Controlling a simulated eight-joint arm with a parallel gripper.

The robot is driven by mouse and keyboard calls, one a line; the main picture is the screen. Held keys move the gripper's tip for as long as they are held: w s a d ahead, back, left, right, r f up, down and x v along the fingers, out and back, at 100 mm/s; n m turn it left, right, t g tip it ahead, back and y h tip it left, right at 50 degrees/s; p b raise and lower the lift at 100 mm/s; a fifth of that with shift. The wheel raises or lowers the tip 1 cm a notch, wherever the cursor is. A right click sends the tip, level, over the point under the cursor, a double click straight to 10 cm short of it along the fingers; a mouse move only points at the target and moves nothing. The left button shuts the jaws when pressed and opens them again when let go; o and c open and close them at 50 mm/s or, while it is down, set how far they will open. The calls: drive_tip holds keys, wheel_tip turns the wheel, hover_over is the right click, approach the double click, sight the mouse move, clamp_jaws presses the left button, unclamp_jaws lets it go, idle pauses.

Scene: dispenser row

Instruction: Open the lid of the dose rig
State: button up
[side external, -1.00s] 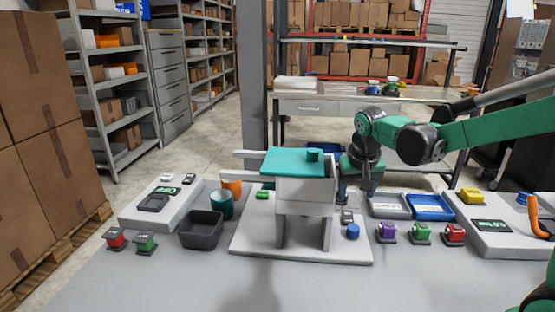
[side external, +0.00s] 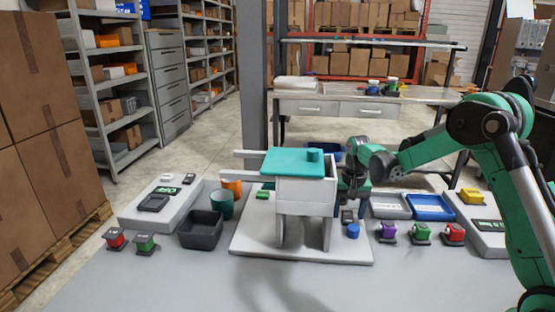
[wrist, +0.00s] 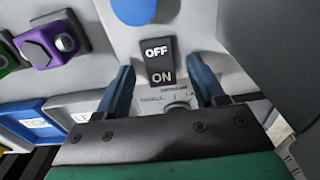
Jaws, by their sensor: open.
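The dose rig (side external: 307,193) is a pale box on legs on a light base plate. Its teal lid (side external: 290,163) lies flat across the top, with a teal knob (side external: 314,154) near its right end. A dark OFF/ON rocker switch (side external: 347,217) stands on the plate at the right, beside a blue round button (side external: 353,231). My gripper (side external: 347,200) is low behind the rig's right side, partly hidden by it. In the wrist view my open gripper (wrist: 160,68) has its two blue fingers on either side of the switch (wrist: 159,60); contact cannot be told.
A dark bin (side external: 201,230), a teal cup (side external: 222,204) and an orange cup (side external: 232,187) stand left of the rig. Purple, green and red knobbed blocks (side external: 421,234) and a blue tray (side external: 430,207) are at the right. The front table is clear.

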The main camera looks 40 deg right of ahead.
wheel_tip(320, 180, up, 11)
drive_tip(key=w+d+n+h, duration=0.2)
drive_tip(key=d+n+h, duration=0.1)
drive_tip(key=n, duration=0.1)
wheel_tip(320, 180, up, 12)
drive_tip(key=r+n+y, duration=0.1)
drive_tip(key=y, duration=0.2)
hover_over(313, 150)
drive_tip(key=shift+d+f, duration=0.25)
drive_tip(key=shift+d, duration=0.1)
drive_tip(key=shift+a, duration=0.3)
drive_tip(key=shift+f, duration=2.7)
clamp_jaws()
